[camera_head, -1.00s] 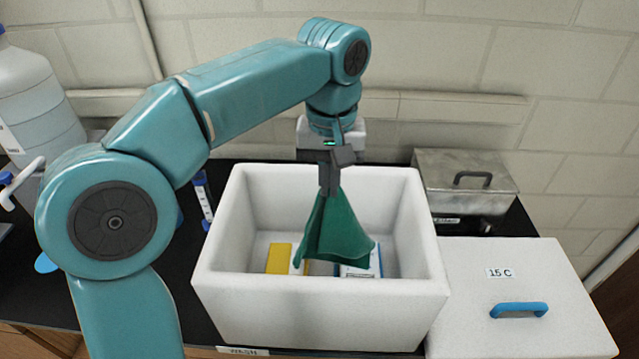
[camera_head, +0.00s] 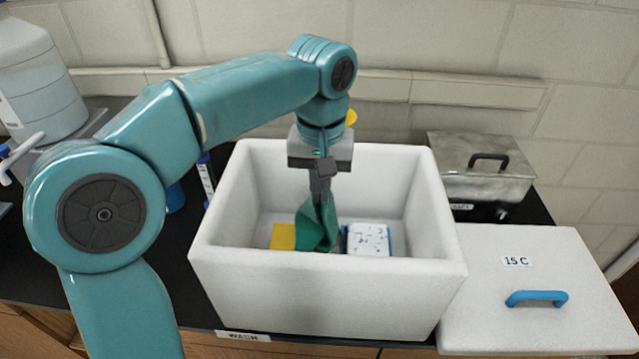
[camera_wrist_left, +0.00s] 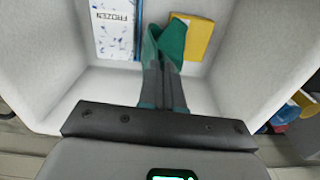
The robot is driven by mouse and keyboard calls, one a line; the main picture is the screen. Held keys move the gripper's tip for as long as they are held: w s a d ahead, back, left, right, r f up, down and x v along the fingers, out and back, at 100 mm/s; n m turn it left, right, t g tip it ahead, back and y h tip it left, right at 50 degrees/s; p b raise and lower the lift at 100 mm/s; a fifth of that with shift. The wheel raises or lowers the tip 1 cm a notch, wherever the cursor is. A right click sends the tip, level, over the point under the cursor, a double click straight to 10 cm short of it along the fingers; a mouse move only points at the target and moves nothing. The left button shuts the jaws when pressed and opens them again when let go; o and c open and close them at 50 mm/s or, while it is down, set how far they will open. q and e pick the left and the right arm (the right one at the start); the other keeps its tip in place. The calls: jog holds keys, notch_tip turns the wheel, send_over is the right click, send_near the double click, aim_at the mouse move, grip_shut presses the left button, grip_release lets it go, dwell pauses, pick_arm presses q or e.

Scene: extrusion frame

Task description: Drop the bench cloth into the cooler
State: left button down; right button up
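The bench cloth (camera_head: 312,232) is green and hangs bunched from my left gripper (camera_head: 322,198), inside the open white cooler (camera_head: 330,293). My left gripper is shut on the cloth, its fingers below the cooler's rim. In the left wrist view the cloth (camera_wrist_left: 168,42) shows at the tips of the gripper (camera_wrist_left: 164,88). Whether the cloth touches the cooler's floor I cannot tell. My right gripper is not in view.
In the cooler lie a yellow block (camera_head: 283,237) and a white-and-blue pack (camera_head: 368,239), marked FROZEN in the wrist view. The cooler's lid (camera_head: 540,265) with a blue handle lies at right. A metal box (camera_head: 480,170) stands behind it. A large bottle (camera_head: 40,85) stands at left.

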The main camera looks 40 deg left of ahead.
pick_arm(q)
jog(key=c, duration=1.6)
grip_release()
jog(key=o, duration=0.4)
jog(key=shift+c, duration=0.2)
jog(key=shift+a, duration=0.2)
jog(key=o, duration=0.6)
jog(key=shift+d, duration=0.2)
jog(key=shift+a, duration=0.1)
jog(key=o, duration=0.6)
jog(key=shift+o, duration=0.2)
notch_tip(320, 180, up, 6)
jog(key=p, duration=0.5)
jog(key=shift+f, duration=0.25)
